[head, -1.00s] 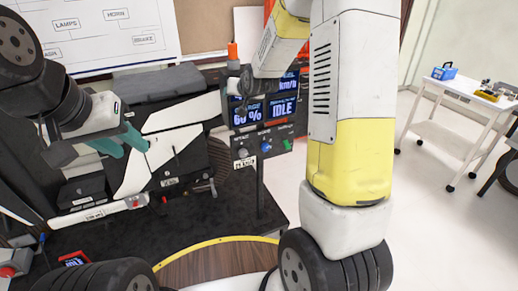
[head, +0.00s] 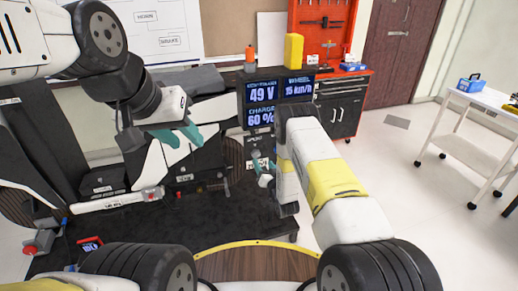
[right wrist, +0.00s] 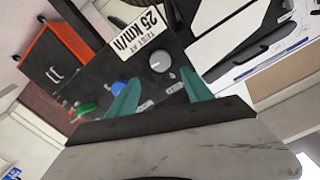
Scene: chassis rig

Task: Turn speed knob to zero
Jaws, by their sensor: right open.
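The control panel (right wrist: 100,60) fills the middle of the right wrist view. A round grey knob (right wrist: 160,62) with a pale mark stands on it, just beyond the gap between my right fingertips and apart from them. A blue knob (right wrist: 118,87) is beside it, close to the left finger. The knobs' labels are too small to read. My right gripper (right wrist: 160,92) is open and empty; in the head view it shows at the panel (head: 258,155), partly hidden by my arm. My left gripper (head: 180,135) is open and empty, held above the bench at the left.
Screens above the panel read 49 V (head: 261,91), 15 km/h (head: 297,88) and CHARGE 60 % (head: 259,117). A green switch (right wrist: 85,110) and a "TEST AT 25 km/h" sign (right wrist: 138,33) are near the knobs. A yellow block (head: 293,50) stands behind the screens.

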